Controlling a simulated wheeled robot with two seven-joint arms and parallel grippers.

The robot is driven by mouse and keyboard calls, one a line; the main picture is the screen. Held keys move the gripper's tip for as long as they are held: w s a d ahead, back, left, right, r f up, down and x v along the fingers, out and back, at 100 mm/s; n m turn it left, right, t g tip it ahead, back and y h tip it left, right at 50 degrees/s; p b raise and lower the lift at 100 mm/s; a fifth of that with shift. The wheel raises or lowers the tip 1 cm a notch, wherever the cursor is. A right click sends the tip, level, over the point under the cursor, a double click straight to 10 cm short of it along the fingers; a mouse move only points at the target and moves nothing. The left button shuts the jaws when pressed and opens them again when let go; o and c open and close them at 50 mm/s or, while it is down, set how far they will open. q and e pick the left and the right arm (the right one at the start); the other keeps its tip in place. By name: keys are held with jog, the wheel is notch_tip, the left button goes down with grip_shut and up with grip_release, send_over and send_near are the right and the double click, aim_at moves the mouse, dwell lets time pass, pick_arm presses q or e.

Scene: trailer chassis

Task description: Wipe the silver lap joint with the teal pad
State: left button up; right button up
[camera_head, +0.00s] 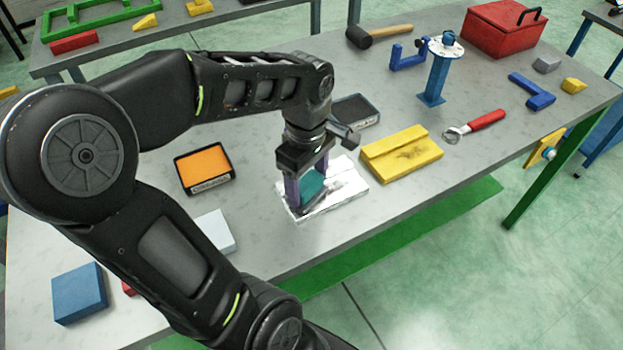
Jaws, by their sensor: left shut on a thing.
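The silver lap joint (346,188) lies flat on the grey table near its front edge, at the middle of the view. My left gripper (308,190) is over its left part, pointing down. It is shut on the teal pad (311,184), which sits between its fingers. The pad's lower edge is at or just above the silver surface; I cannot tell whether they touch. The gripper hides part of the joint and of the pad. My right gripper is not in view.
An orange pad tray (204,168) and a dark tray (355,111) stand nearby. A blue post (435,80), red-handled tool (474,126), mallet (378,36) and red toolbox (503,28) are farther right.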

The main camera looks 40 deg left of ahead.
pick_arm(q)
jog(key=shift+s+a+f, duration=0.1)
jog(key=shift+s+a, duration=0.05)
jog(key=shift+s, duration=0.5)
jog(key=shift+s+a+f, duration=0.1)
jog(key=shift+s+a, duration=0.05)
jog(key=shift+s, duration=0.45)
jog(key=shift+r, duration=0.15)
jog(key=shift+w, duration=0.1)
jog(key=shift+w+d+r, duration=0.1)
jog(key=shift+w+d, duration=0.15)
jog(key=shift+w, duration=0.55)
jog(key=shift+w+d+r, duration=0.1)
jog(key=shift+w+d, duration=0.1)
jog(key=shift+w, duration=0.6)
jog(key=shift+w+f, duration=0.1)
jog(key=shift+w+d+f, duration=0.1)
jog(key=shift+w+d, duration=0.15)
jog(key=shift+w, duration=0.55)
jog(key=shift+w+d, duration=0.25)
jog(key=shift+w, duration=0.5)
